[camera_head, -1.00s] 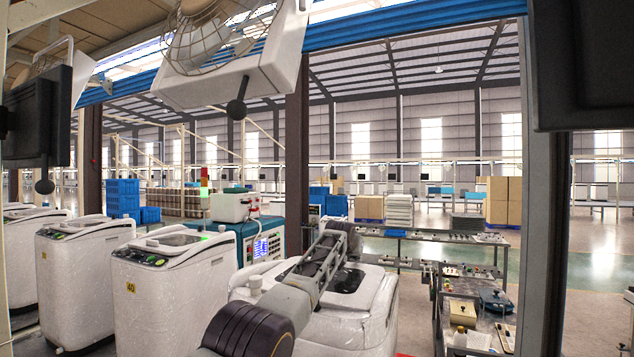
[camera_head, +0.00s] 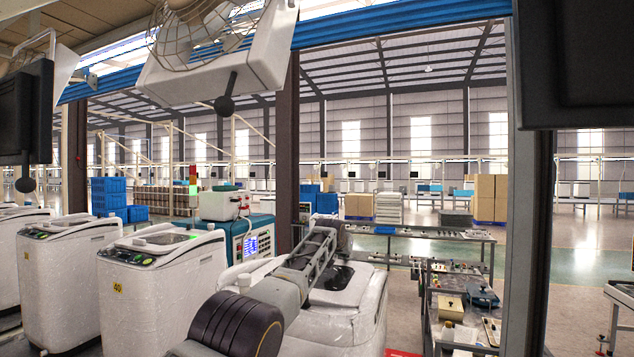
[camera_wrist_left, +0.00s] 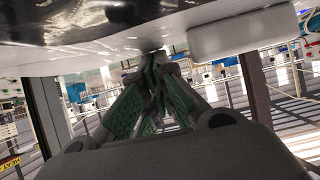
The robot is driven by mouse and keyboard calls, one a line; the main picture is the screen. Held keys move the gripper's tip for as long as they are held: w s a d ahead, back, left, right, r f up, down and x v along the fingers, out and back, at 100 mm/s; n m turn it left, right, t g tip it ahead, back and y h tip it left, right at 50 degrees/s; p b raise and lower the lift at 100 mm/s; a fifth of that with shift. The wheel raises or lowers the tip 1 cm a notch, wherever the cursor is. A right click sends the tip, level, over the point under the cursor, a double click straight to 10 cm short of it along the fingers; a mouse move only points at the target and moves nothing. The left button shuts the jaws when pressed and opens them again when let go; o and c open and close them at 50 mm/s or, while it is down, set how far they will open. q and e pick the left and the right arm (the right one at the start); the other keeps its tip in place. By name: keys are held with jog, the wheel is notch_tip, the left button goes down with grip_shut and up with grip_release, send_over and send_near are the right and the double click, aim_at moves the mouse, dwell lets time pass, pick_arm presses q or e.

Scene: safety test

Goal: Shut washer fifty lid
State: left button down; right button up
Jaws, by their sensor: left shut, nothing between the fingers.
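The nearest white washer (camera_head: 335,325) stands at the lower middle of the head view. Its top has a dark glossy window (camera_head: 342,278) in a white lid area; the lid's exact angle is hard to tell. My left arm crosses over its top from the lower left and covers part of it, and no number shows on it. In the left wrist view my left gripper (camera_wrist_left: 153,62) is shut and empty, its green-padded fingers meeting close to a white surface with a dark glossy part (camera_wrist_left: 110,30). Contact cannot be told. My right gripper is out of view.
A white washer tagged 40 (camera_head: 140,305) stands just left, with more washers (camera_head: 62,280) beyond. A teal machine (camera_head: 262,240) stands behind. A fan (camera_head: 215,45) hangs overhead. A low bench with parts (camera_head: 460,310) is at right, beside a grey post (camera_head: 520,220).

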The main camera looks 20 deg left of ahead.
pick_arm(q)
jog(key=shift+f, duration=0.4)
